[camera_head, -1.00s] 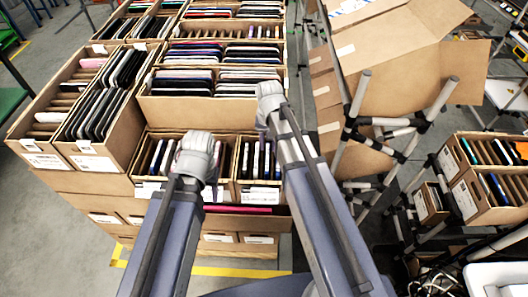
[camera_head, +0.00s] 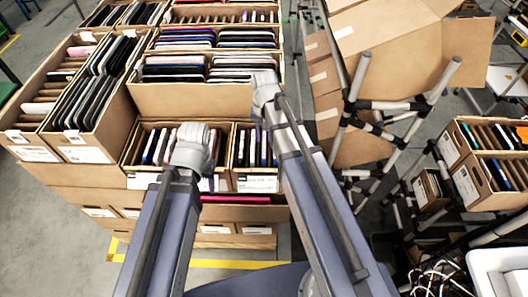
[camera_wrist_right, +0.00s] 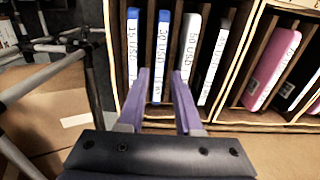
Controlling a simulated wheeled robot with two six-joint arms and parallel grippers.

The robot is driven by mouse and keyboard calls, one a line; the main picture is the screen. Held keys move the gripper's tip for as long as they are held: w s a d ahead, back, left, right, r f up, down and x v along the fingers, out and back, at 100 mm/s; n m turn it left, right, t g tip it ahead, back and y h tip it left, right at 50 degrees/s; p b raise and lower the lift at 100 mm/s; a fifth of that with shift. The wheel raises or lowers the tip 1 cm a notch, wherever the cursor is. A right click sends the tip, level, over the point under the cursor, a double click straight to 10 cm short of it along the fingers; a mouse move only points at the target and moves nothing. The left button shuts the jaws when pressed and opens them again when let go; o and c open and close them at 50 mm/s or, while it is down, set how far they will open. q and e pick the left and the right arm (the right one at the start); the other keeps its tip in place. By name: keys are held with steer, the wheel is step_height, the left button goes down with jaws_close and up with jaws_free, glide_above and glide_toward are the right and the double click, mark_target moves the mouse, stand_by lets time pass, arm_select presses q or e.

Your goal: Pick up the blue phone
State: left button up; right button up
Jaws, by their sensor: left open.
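Two phones with blue edges and white labels stand upright in a carton compartment in the right wrist view. One blue phone (camera_wrist_right: 162,50) stands straight ahead of my right gripper (camera_wrist_right: 161,72), in line with the gap between its purple fingers. The other blue phone (camera_wrist_right: 132,45) is just to its left. My right gripper is open, with nothing visibly clamped. In the head view its wrist (camera_head: 265,90) is over the front right carton (camera_head: 258,182), and its fingertips are hidden. My left gripper (camera_head: 190,150) is over the front left carton; its fingertips are unclear.
Silver and dark phones stand right of the blue ones; a pink phone (camera_wrist_right: 272,65) is in the neighbouring compartment. More packed cartons (camera_head: 200,98) stand behind and to the left. A pipe frame (camera_head: 400,105) and tilted cardboard (camera_head: 400,45) are close on the right.

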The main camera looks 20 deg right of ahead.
mark_target(264, 145)
step_height(264, 145, down, 5)
steer(key=b, duration=0.4)
steer(key=shift+s+r, duration=0.1)
steer(key=shift+r, duration=0.2)
steer(key=shift+c, duration=0.3)
jaws_close()
